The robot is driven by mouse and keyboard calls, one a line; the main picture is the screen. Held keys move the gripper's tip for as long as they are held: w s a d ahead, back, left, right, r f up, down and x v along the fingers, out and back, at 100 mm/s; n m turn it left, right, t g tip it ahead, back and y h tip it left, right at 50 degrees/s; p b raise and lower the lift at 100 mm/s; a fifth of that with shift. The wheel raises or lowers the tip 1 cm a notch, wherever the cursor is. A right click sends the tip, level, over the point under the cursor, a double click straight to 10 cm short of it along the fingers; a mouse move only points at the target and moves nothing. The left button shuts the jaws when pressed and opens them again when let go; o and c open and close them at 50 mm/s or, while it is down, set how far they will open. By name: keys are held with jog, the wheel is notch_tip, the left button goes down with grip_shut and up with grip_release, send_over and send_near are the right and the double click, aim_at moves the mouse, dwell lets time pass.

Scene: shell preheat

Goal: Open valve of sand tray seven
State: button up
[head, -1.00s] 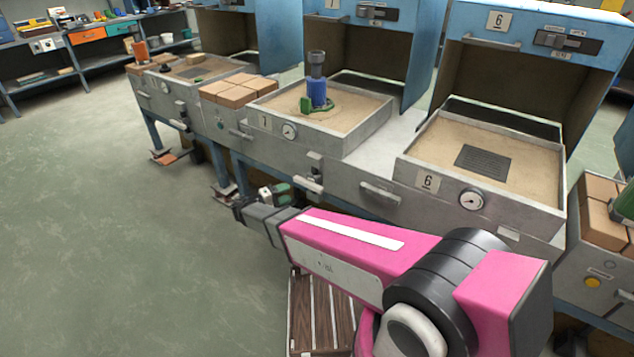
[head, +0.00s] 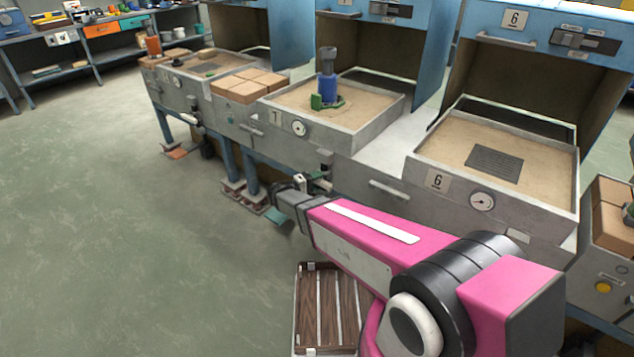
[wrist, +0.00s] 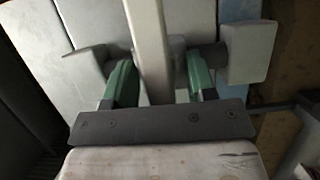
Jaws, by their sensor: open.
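Sand tray seven (head: 357,139) stands mid-row in the head view, with a "7" plate and a round gauge on its front. A blue and dark column with a green base stands in its sand. The valve (head: 325,158) is on the grey front below this tray, its lever partly hidden by my gripper. My gripper (head: 307,184) is open at the lever. In the wrist view, a pale bar (wrist: 150,45), apparently the lever, runs between the green-padded fingers of my gripper (wrist: 160,75). I cannot tell whether either finger touches it.
Sand tray six (head: 455,203) is to the right, with a grey grate in its sand. A bar handle (head: 388,191) juts from the front between them. Foot pedals (head: 243,193) stand below. A slatted wooden crate (head: 330,310) is on the floor by my arm. The floor at left is clear.

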grip_shut()
jog(key=n+t+h, duration=0.1)
jog(key=n, duration=0.3)
jog(key=shift+n, duration=0.3)
jog(key=n+t, duration=0.1)
jog(key=n, duration=0.1)
jog(key=n+t, duration=0.1)
jog(key=n, duration=0.2)
jog(key=shift+h, duration=0.3)
jog(key=n+t, duration=0.1)
jog(key=n, duration=0.2)
jog(key=n+t+y, duration=0.1)
jog(key=n+t, duration=0.1)
jog(key=n, duration=0.1)
jog(key=shift+n, duration=0.3)
jog(key=shift+n+t+y, duration=0.6)
jog(key=shift+n+t, duration=0.05)
jog(key=shift+n, duration=0.9)
jog(key=shift+n+t+y, duration=0.6)
jog(key=shift+n+t, duration=0.05)
jog(key=shift+n, duration=0.9)
